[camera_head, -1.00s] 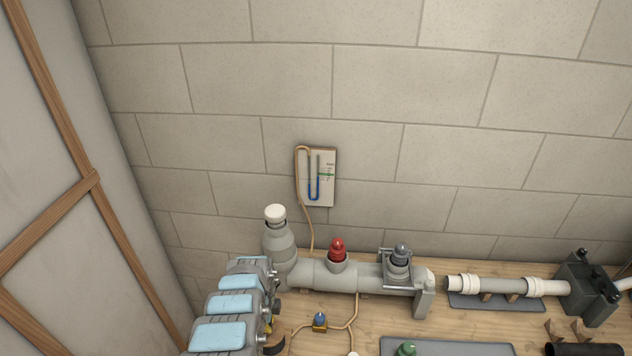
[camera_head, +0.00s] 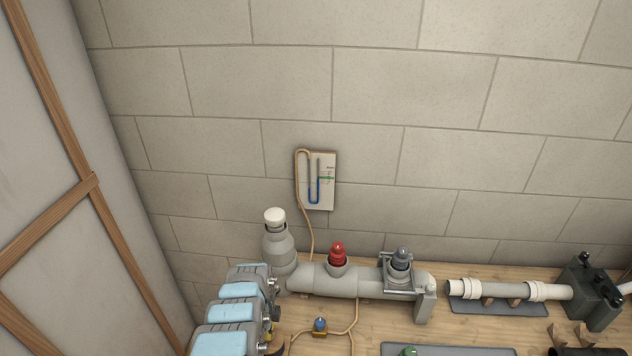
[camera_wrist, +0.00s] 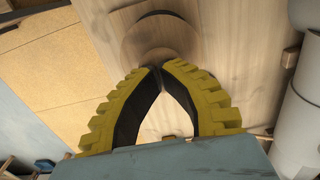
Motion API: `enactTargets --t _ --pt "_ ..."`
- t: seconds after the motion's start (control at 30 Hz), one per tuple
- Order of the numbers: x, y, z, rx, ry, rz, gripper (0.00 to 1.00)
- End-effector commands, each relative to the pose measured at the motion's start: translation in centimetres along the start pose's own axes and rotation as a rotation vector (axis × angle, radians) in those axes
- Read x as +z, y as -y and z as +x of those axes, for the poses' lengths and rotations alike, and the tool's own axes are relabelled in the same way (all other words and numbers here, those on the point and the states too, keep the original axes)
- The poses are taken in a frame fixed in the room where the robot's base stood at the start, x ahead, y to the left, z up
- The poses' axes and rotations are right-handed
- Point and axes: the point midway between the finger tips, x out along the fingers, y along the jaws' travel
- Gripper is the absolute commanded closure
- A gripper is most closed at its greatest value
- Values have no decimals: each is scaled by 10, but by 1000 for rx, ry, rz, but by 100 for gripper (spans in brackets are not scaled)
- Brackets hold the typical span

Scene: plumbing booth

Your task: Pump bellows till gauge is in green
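The gauge (camera_head: 325,196) is a white board on the back wall with a U-shaped tube, blue liquid in its lower part and a green mark by the right leg. The liquid's top appears close to the green mark, but is too small to read exactly. In the wrist view, my gripper (camera_wrist: 161,67) has yellow ribbed fingers with dark inner faces.
A grey pipe assembly (camera_head: 318,281) with a red cap (camera_head: 338,252) and a white-capped bottle shape (camera_head: 278,245) runs along the bench. A blue-handled valve (camera_head: 320,325) sits on the tan tubing in front. A dark clamp block (camera_head: 594,293) stands at right.

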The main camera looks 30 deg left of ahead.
Motion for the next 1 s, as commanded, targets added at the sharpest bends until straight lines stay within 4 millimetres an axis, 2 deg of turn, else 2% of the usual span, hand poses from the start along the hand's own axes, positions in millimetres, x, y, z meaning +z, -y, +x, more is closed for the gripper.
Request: enactTargets --t 0.03,0.6,1.0 --pt "0 0 -7 -1 0 0 100" --pt "1 1 -43 -2 1 0 100" --pt "0 1 -44 -1 0 0 100"
